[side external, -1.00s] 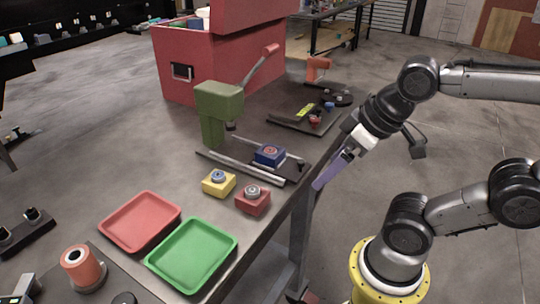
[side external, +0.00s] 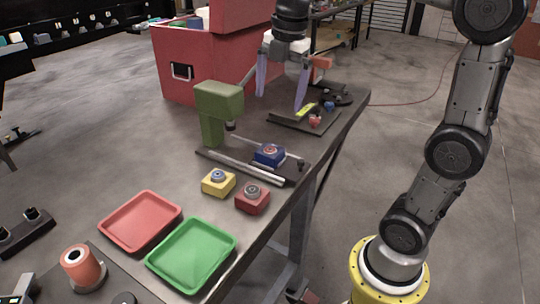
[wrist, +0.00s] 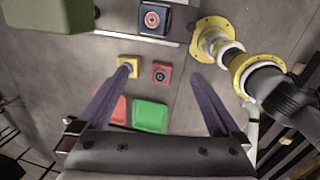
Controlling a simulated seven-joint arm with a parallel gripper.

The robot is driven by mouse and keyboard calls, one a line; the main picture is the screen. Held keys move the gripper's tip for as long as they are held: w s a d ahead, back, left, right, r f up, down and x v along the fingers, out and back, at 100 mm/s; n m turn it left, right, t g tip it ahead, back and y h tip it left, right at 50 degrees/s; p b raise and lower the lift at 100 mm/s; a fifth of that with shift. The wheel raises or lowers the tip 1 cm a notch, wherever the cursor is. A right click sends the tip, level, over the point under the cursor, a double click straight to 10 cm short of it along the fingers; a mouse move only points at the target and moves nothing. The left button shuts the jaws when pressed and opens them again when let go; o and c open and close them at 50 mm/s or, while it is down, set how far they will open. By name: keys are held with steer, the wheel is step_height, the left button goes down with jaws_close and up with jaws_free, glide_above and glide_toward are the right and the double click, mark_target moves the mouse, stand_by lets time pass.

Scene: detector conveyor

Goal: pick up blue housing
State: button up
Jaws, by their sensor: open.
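The blue housing (side external: 269,155) sits on the dark rail fixture (side external: 240,166) beside the green press (side external: 218,104). It has a round reddish and pale part on its top.
A yellow housing (side external: 218,183) and a red housing (side external: 252,199) stand in front of the fixture. A red tray (side external: 140,221) and a green tray (side external: 192,255) lie nearer the front. The green press rises close beside the blue housing. A red toolbox (side external: 190,70) stands behind.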

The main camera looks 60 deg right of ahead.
steer(key=w+d+f+g, duration=0.1)
steer(key=w+d+f, duration=0.3)
steer(key=w+d, duration=0.1)
glide_above(270, 149)
steer(key=shift+m+g, duration=0.3)
steer(key=shift+g, duration=0.1)
steer(key=f, duration=0.8)
steer(key=shift+s+f, duration=0.25)
steer(key=shift+f, duration=0.05)
steer(key=shift+w+a+f, duration=0.1)
steer(key=shift+f, duration=1.5)
steer(key=shift+w+f, duration=0.1)
steer(key=shift+f, duration=1.5)
steer(key=c, duration=1.5)
steer(key=shift+r, duration=0.1)
jaws_close()
